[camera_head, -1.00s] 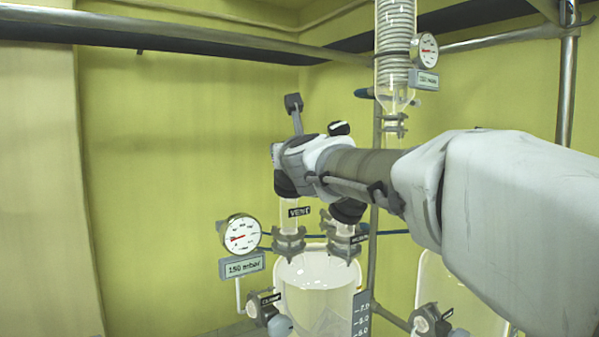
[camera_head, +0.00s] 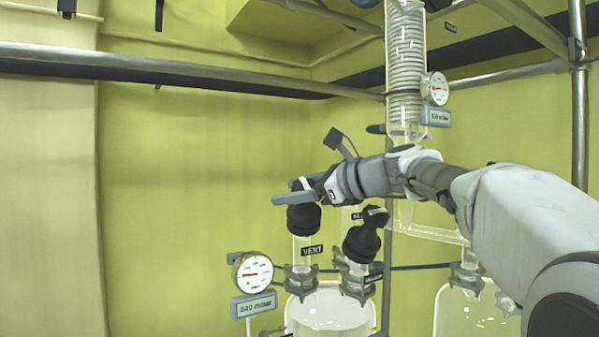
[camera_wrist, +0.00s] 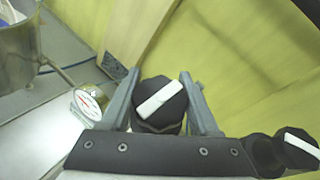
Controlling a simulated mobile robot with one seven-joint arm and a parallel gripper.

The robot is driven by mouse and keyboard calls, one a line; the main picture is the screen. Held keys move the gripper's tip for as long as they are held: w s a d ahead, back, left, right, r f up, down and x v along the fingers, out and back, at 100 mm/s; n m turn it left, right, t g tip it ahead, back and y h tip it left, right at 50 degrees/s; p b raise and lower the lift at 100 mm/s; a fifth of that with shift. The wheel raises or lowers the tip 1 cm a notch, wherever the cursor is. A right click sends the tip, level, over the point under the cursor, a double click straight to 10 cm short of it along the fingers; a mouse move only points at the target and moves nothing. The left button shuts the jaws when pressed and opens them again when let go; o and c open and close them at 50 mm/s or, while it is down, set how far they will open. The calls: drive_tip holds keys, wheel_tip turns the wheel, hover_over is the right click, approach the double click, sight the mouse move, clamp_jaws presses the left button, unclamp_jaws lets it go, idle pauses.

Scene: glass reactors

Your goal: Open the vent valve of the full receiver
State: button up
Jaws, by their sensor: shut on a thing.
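The vent valve has a black knob (camera_head: 304,219) on a glass neck labelled VENT, above a glass receiver (camera_head: 330,312). My gripper (camera_head: 290,192) is at the top of this knob, coming in from the right. In the wrist view the black knob with its white bar (camera_wrist: 160,99) sits between the two fingers of my gripper (camera_wrist: 158,82), which is shut on it. The white bar lies slantwise between the fingers.
A second black valve (camera_head: 362,243) stands close to the right of the vent valve. A pressure gauge (camera_head: 253,272) with a display (camera_head: 254,304) is to the left. A glass condenser (camera_head: 405,70) rises behind my arm. Another glass vessel (camera_head: 470,312) stands right. The left side is open.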

drive_tip(key=n+g+p, duration=0.1)
drive_tip(key=p, duration=0.2)
drive_tip(key=n+g+p, duration=0.2)
drive_tip(key=p, duration=0.1)
drive_tip(key=n+g+p, duration=0.1)
drive_tip(key=p, duration=0.2)
drive_tip(key=shift+s+a+r+n+g, duration=0.15)
drive_tip(key=shift+s+r+n+g, duration=0.15)
drive_tip(key=shift+s+n+g, duration=0.1)
drive_tip(key=shift+s+d+f+n+g+h+p, duration=0.15)
drive_tip(key=shift+s+f+n+g+h+p, duration=0.25)
drive_tip(key=shift+n+g+h+p, duration=1.05)
drive_tip(key=shift+s+d+f+n+g+h+p, duration=0.25)
drive_tip(key=shift+f+n+g+h+p, duration=0.3)
drive_tip(key=shift+n+g+p, duration=1.6)
drive_tip(key=shift+s+d+f+n+g+h+p, duration=0.1)
drive_tip(key=shift+s+f+n+g+h+p, duration=0.55)
drive_tip(key=shift+p, duration=2)
drive_tip(key=shift+w+r+n+h, duration=0.3)
drive_tip(key=shift+n+h, duration=0.25)
drive_tip(key=shift+n, duration=0.1)
drive_tip(key=o, duration=1.4)
drive_tip(key=shift+r, duration=0.1)
